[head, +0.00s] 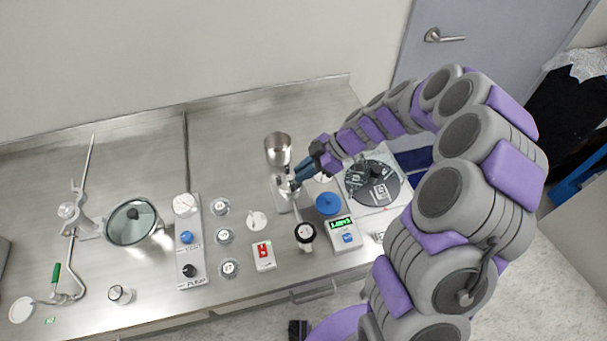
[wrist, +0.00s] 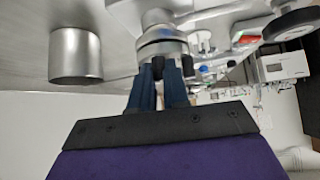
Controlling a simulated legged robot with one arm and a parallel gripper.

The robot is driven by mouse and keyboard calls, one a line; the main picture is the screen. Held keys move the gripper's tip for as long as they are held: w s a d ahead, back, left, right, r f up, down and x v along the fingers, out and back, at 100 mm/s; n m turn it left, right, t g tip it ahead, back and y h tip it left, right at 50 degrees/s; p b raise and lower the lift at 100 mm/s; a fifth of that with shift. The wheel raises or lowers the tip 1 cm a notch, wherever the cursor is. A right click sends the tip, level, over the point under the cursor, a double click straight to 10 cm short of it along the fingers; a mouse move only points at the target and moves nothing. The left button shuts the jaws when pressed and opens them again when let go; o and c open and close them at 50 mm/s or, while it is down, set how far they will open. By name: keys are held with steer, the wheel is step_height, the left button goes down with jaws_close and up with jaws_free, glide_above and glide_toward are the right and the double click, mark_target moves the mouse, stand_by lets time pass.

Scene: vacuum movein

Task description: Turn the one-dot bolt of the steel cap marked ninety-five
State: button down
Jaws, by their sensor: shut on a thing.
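A round steel flanged piece, apparently the steel cap (wrist: 165,48), is in front of my gripper in the wrist view. Small dark bolts stand at its rim. My gripper (wrist: 170,68) has its blue fingers shut on one dark bolt (wrist: 158,68); another dark bolt (wrist: 187,68) shows beside it to the right. No dots or ninety-five marking can be read. In the head view my gripper (head: 294,180) reaches down from the right to a small steel fitting (head: 285,190) on the bench, and the fingers partly hide it.
A steel cup (head: 278,148) stands just behind the fitting; it is close left in the wrist view (wrist: 75,55). A scale with a green display (head: 342,224) and a dark disc plate (head: 372,182) are to the right. Several round pieces (head: 224,236) lie left.

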steer(key=shift+m+t+b, duration=0.3)
steer(key=shift+m, duration=0.2)
steer(key=shift+t, duration=0.3)
steer(key=shift+r+m, duration=0.1)
steer(key=shift+m, duration=0.3)
steer(key=c, duration=1.4)
jaws_free()
steer(key=p+v, duration=0.2)
steer(key=v, duration=1.5)
steer(key=shift+d+p, duration=0.25)
steer(key=shift+p, duration=0.15)
steer(key=shift+o, duration=0.2)
